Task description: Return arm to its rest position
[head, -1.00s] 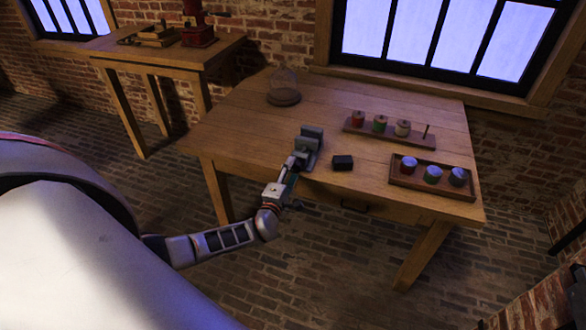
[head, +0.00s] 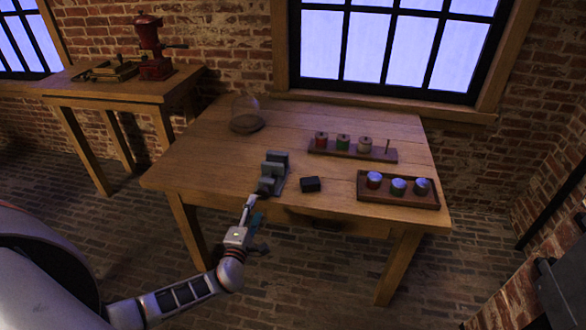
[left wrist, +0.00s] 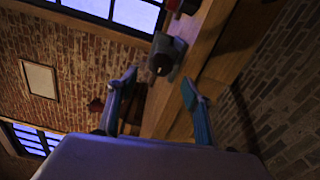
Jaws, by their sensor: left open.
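My left gripper (head: 254,212) is at the front edge of the wooden table, just in front of the grey vise-like block (head: 274,172). In the left wrist view my left gripper (left wrist: 159,84) has its two fingers spread apart with nothing between them. The grey block (left wrist: 165,55) shows there beyond the fingertips. In the head view my left arm (head: 180,296) reaches up from the lower left. My right gripper is not in view.
The table (head: 200,165) holds a small black block (head: 310,184), a rack (head: 352,152) with three jars and a bare peg, and a tray (head: 398,200) with three jars. A glass dome (head: 246,113) stands at the back left. Brick floor lies open in front.

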